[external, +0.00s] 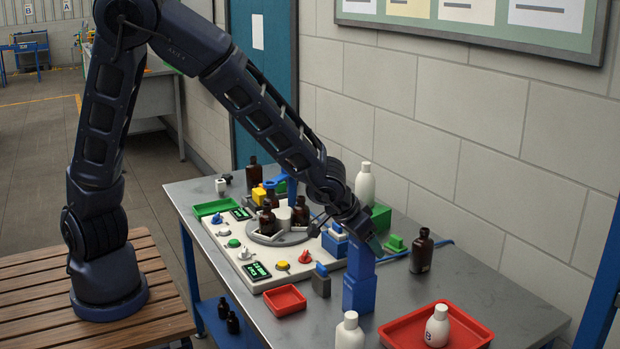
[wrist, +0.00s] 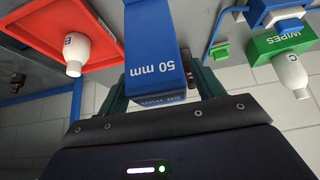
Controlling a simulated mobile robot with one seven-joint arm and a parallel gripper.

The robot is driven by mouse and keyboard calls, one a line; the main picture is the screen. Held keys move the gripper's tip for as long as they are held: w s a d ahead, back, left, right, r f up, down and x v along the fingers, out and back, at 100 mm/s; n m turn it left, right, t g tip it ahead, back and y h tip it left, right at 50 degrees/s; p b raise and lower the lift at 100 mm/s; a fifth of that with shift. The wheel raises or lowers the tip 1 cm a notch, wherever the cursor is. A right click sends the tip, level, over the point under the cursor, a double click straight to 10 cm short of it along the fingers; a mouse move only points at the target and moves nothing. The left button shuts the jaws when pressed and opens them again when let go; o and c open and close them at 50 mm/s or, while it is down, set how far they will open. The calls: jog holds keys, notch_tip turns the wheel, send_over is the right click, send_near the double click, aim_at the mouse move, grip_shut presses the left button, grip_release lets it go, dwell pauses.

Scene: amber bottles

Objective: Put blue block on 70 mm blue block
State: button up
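My gripper (external: 366,240) points down over the right part of the table. Its two teal fingers are shut on a blue block (external: 361,262) marked "50 mm". In the wrist view the block (wrist: 152,45) sits between the fingers (wrist: 160,84), with its label showing. Directly below it in the external view stands a wider blue block (external: 359,295), which looks like the 70 mm block, though I cannot read a label on it. The two look stacked upright, one over the other. I cannot tell whether there is a small gap. The lower block is not clearly visible in the wrist view.
A red tray (external: 397,332) with a white bottle (external: 437,326) is at right. Another white bottle (external: 349,332) stands in front. A grey block with blue top (external: 321,281) and small red tray (external: 285,300) are left. An amber bottle (external: 421,251) stands behind. A green wipes box (wrist: 281,42) shows too.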

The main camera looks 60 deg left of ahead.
jog(key=shift+s+r, duration=0.25)
jog(key=shift+r, duration=0.35)
jog(key=v, duration=1)
jog(key=shift+s+r, duration=0.25)
jog(key=shift+r, duration=0.1)
jog(key=s+a+r+g+h, duration=0.15)
jog(key=s+a, duration=0.25)
jog(key=a, duration=0.6)
jog(key=s+a+r+g, duration=0.2)
jog(key=s+a+r, duration=0.15)
jog(key=a, duration=0.55)
jog(key=s+a+r, duration=0.3)
jog(key=s+a, duration=0.1)
jog(key=s, duration=0.5)
jog(key=s+a+r+t+y, duration=0.1)
jog(key=s+a+r, duration=0.3)
jog(key=s, duration=0.6)
jog(key=shift+a, duration=0.5)
